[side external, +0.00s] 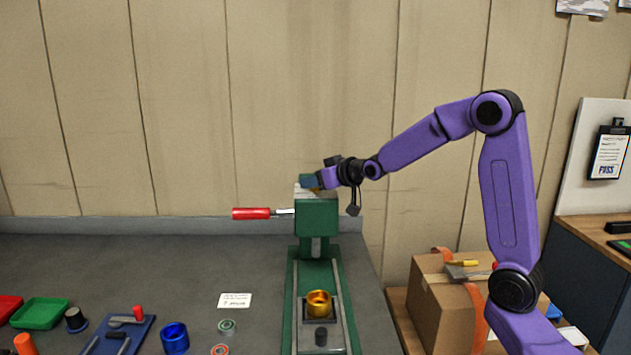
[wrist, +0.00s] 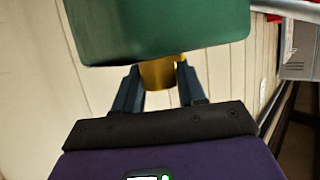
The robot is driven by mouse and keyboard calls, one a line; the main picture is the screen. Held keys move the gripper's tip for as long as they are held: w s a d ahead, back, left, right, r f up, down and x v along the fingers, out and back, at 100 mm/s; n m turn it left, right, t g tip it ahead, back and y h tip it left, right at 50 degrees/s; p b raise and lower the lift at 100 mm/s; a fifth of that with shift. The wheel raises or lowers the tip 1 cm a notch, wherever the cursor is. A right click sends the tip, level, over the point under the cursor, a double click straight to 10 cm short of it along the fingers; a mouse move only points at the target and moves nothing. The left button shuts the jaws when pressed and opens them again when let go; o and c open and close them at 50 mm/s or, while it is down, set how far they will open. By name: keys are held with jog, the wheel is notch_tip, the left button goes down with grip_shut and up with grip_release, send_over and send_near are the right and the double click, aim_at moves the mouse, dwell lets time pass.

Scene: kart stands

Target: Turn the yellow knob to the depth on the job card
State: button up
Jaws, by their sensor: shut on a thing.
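The yellow knob (wrist: 161,73) sits between the two fingers of my gripper (wrist: 159,76) in the wrist view, against the edge of the green machine head (wrist: 160,28). My gripper is shut on the knob. In the side view my gripper (side external: 310,182) is at the top of the green machine head (side external: 317,218) and hides most of the knob. Any scale or mark on the knob is not visible. The white job card (side external: 235,300) lies on the bench left of the machine; its print is too small to read surely.
A red-handled lever (side external: 252,213) sticks out left of the head. A gold cup (side external: 319,303) stands on the machine base below. A blue cup (side external: 174,338), a green tray (side external: 40,312) and small parts lie at left. A cardboard box (side external: 440,305) stands at right.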

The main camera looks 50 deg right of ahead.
jog(key=shift+m+h, duration=0.8)
jog(key=shift+h, duration=0.2)
jog(key=shift+a+m+g+h, duration=0.1)
jog(key=shift+m+g+h, duration=0.6)
jog(key=shift+m+h, duration=0.65)
jog(key=shift+m+g+h, duration=0.7)
jog(key=shift+m+h, duration=0.55)
jog(key=shift+h, duration=0.2)
jog(key=m+g+h, duration=0.3)
jog(key=shift+m, duration=0.4)
jog(key=shift+m+g+h, duration=0.8)
jog(key=shift+m+g, duration=0.7)
jog(key=shift+g, duration=0.1)
jog(key=o, duration=1)
jog(key=shift+c, duration=0.2)
jog(key=shift+r, duration=0.1)
